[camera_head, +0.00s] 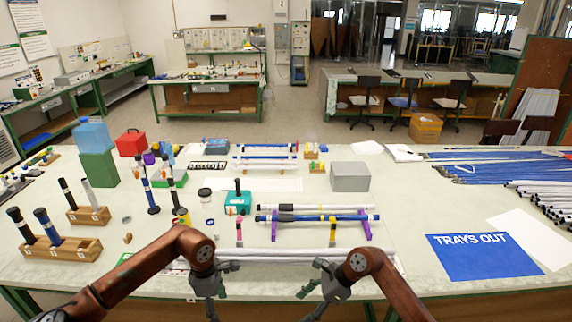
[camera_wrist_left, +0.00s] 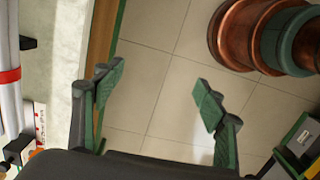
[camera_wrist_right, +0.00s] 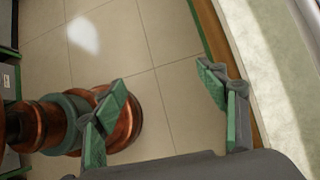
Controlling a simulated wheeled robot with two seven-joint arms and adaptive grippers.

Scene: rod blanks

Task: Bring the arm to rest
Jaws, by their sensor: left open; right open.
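My left gripper (camera_head: 207,290) is at the front edge of the table in the head view, pointing down. In the left wrist view (camera_wrist_left: 158,95) its two green-padded fingers are spread with only floor tiles between them. My right gripper (camera_head: 322,285) is also at the front edge, a little right of the left one. In the right wrist view (camera_wrist_right: 168,95) its fingers are spread and empty over the floor. Both copper-coloured arms are bent, with the grippers low in front of the table (camera_head: 440,290). No rod is in either gripper.
Long pale rods (camera_head: 290,254) lie along the table's front, just behind the grippers. A blue rod (camera_head: 330,217) and a white rod rest on purple supports beyond. Wooden blocks (camera_head: 62,248) holding upright rods stand at left. A blue "TRAYS OUT" sheet (camera_head: 480,262) lies at right.

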